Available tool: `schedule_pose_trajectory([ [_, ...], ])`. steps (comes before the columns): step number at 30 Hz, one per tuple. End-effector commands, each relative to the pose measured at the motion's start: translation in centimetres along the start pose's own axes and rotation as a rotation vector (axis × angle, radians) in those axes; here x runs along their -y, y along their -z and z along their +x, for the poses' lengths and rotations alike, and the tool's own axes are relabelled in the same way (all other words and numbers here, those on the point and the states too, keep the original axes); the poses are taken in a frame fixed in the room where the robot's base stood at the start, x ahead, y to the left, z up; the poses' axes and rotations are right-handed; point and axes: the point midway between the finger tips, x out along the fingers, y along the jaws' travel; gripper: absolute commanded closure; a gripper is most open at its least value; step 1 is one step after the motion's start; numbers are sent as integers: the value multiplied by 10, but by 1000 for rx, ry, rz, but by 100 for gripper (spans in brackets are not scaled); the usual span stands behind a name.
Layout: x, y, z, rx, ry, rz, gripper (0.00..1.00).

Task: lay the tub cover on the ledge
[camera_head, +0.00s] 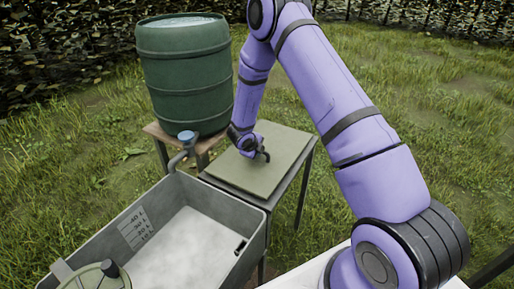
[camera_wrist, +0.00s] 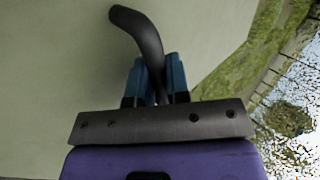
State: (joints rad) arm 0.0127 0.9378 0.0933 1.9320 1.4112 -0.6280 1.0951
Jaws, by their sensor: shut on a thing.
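The tub cover (camera_head: 274,172) is a flat, square olive panel with a dark curved handle. It lies level over the ledge, a small grey-legged stand (camera_head: 301,196) beside the tub; whether it rests fully on the top, I cannot tell. My gripper (camera_head: 257,153) is over the cover, shut on its handle. In the wrist view my gripper (camera_wrist: 156,72) has its teal fingers either side of the black handle (camera_wrist: 140,24), above the pale cover (camera_wrist: 60,70). The grey tub (camera_head: 253,233) is open, with volume marks and whitish contents inside.
A green barrel (camera_head: 184,75) stands on a wooden stand (camera_head: 160,133) behind the tub, with a blue-topped tap (camera_head: 187,137) over the tub's rim. A round olive lid-like object (camera_head: 90,280) with a dark knob is at the lower left. Grass is open to the right.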

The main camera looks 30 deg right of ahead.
Motion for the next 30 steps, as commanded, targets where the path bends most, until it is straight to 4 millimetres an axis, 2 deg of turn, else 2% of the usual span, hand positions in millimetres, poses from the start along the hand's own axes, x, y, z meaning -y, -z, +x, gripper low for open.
schedule_pose_trajectory([
  [30, -5, 0, 8, 0, 0, 1, 100],
])
